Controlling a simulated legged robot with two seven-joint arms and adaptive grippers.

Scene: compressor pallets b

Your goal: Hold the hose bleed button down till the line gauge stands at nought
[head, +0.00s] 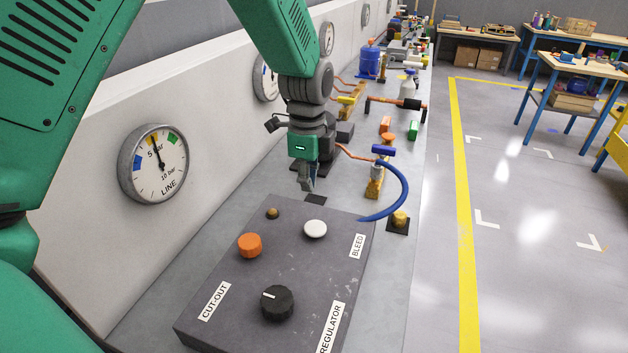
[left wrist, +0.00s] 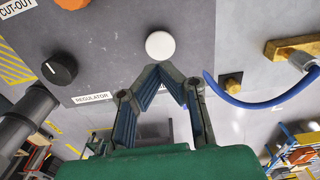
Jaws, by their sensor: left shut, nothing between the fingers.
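The bleed button is a round white cap (head: 315,229) on a dark grey panel box (head: 225,290), beside the BLEED label. It shows uncovered in the left wrist view (left wrist: 160,45). The LINE gauge (head: 155,165) is on the wall at left; its needle points up and slightly left, near the yellow band. My left gripper (head: 307,187) is shut and empty, pointing down near the panel's far edge. In the left wrist view its joined fingertips (left wrist: 160,68) appear just short of the button, with no contact visible. My right gripper is not in view.
The panel also bears an orange CUT-OUT knob (head: 249,245), a black REGULATOR knob (head: 277,303) and a small brass stud (head: 272,213). A blue hose (head: 402,190) curves off the panel's right side. Several fittings and tools crowd the bench behind; open floor lies right.

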